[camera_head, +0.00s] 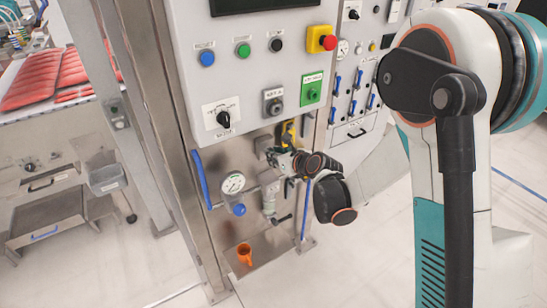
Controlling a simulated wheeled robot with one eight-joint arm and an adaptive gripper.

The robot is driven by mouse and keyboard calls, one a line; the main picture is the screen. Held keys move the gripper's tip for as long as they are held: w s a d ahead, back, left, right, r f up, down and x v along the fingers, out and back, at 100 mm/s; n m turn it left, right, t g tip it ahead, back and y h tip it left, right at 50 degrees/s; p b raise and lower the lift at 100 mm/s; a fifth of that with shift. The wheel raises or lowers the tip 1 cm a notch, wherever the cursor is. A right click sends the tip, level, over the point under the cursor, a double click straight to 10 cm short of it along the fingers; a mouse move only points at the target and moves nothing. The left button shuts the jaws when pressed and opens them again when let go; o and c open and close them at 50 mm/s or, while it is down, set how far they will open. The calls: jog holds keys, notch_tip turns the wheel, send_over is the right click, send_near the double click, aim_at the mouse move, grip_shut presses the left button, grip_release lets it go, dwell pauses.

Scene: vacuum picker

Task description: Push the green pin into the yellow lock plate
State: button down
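A yellow part (289,132), which looks like the yellow lock plate, sits low on the grey panel, just below the main control face. My gripper (274,156) is in front of the panel close below this part and partly covers it. The gripper is small here, and its fingers overlap the fittings behind, so I cannot tell whether they are open, shut or touching anything. I cannot make out a green pin; it may be hidden by the gripper or too small to see.
A pressure gauge (233,183) and a blue handle (201,179) are left of the gripper. An orange mug (244,254) stands on the ledge below. A green square switch (311,89) and a red emergency button (329,42) are above.

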jog(key=shift+s+d+f, duration=0.1)
jog(key=shift+s+d, duration=0.6)
jog(key=shift+s, duration=0.3)
jog(key=shift+s+d, duration=0.65)
jog(key=shift+s, duration=0.3)
